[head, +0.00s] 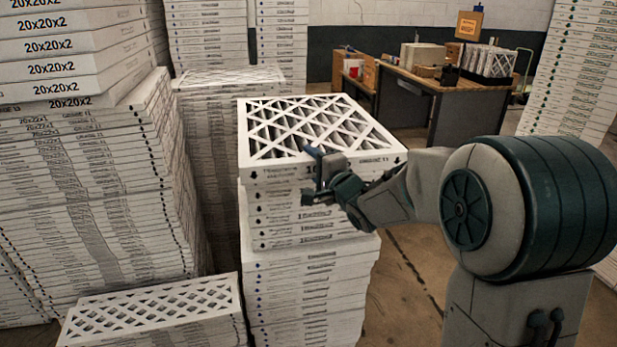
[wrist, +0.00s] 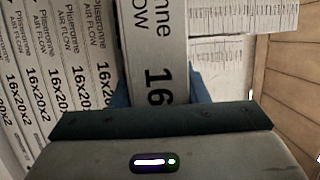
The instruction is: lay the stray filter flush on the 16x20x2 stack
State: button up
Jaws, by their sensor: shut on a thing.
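The stray filter (head: 322,128) is a white-framed pleated filter with a lattice face. It lies face up at the top of the middle stack in the head view. My gripper (head: 318,180) is shut on its near edge, with one blue finger on each side of the frame. The wrist view shows the held edge (wrist: 155,45) large, between the blue fingers (wrist: 158,92). The 16x20x2 stack (head: 300,215) is directly below; its printed edges (wrist: 50,85) fill the left of the wrist view. The held filter's right corner juts past the stack. I cannot tell whether it touches the stack.
A tall 20x20x2 stack (head: 85,180) stands close on the left. A low stack (head: 155,310) with a lattice top is at the front left. Another stack (head: 230,80) is behind. A desk (head: 440,95) stands at the back right. Floor is open to the right.

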jog(key=shift+w+a+f, duration=0.15)
jog(key=shift+a+f, duration=0.25)
jog(key=shift+a, duration=0.05)
jog(key=shift+f+p, duration=0.3)
jog(key=shift+f, duration=1.5)
jog(key=o, duration=1.1)
jog(key=shift+f, duration=0.1)
jog(key=shift+o, duration=0.2)
